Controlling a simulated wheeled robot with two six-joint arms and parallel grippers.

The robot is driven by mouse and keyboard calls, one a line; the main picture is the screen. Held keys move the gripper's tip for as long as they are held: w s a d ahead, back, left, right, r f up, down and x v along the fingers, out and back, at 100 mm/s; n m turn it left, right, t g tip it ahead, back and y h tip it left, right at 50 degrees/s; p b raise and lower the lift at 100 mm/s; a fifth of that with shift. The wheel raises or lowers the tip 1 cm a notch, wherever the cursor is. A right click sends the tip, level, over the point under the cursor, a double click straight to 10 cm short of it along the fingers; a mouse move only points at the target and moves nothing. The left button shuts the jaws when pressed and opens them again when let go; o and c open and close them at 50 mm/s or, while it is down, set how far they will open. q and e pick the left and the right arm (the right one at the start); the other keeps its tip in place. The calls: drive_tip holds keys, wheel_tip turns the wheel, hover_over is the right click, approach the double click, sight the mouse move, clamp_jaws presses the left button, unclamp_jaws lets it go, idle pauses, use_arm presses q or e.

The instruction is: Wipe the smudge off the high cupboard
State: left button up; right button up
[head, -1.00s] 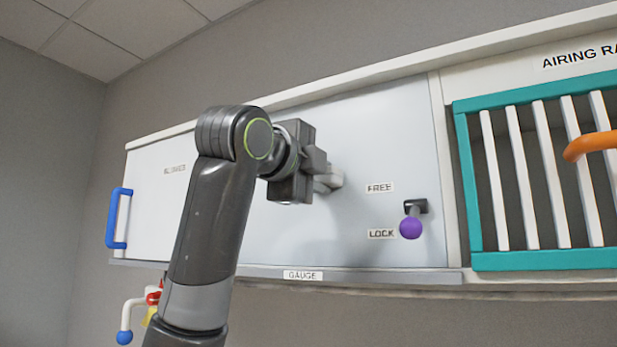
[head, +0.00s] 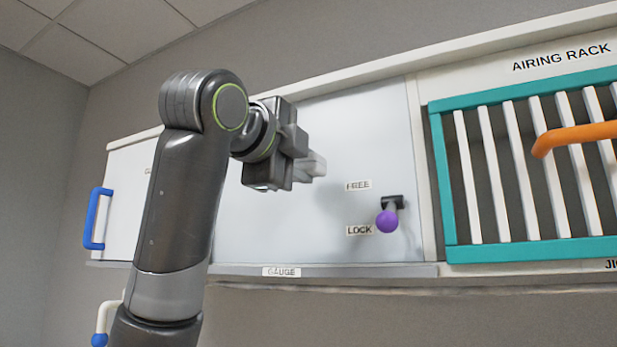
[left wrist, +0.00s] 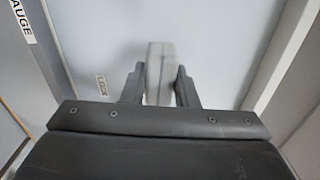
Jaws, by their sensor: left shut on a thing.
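The high cupboard shows in the head view as a long pale panel front (head: 345,110) under a white top edge. My left gripper (head: 300,163) is in front of the panel's middle, shut on a pale grey block (head: 316,165). In the left wrist view the block (left wrist: 158,72) stands between the two dark fingers, with a pale surface behind it. I cannot tell whether the block touches the panel. No smudge can be made out; my arm and gripper hide part of the front. My right gripper is out of view.
A teal-framed rack (head: 438,180) with an orange handle (head: 580,136) stands further right. A blue handle (head: 97,218) is at the left end. A ledge labelled GAUGE (head: 281,272) runs below.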

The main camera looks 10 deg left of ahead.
use_arm(q)
drive_tip(key=shift+b+v, duration=0.3)
drive_tip(key=shift+v, duration=0.65)
drive_tip(key=shift+s+a+f+b, duration=0.1)
drive_tip(key=shift+s+a+b, duration=0.1)
drive_tip(key=shift+s+b, duration=0.2)
drive_tip(key=shift+b+v, duration=0.35)
drive_tip(key=shift+v, duration=0.4)
drive_tip(key=shift+s+a, duration=0.15)
drive_tip(key=shift+s, duration=0.2)
drive_tip(key=shift+w, duration=0.2)
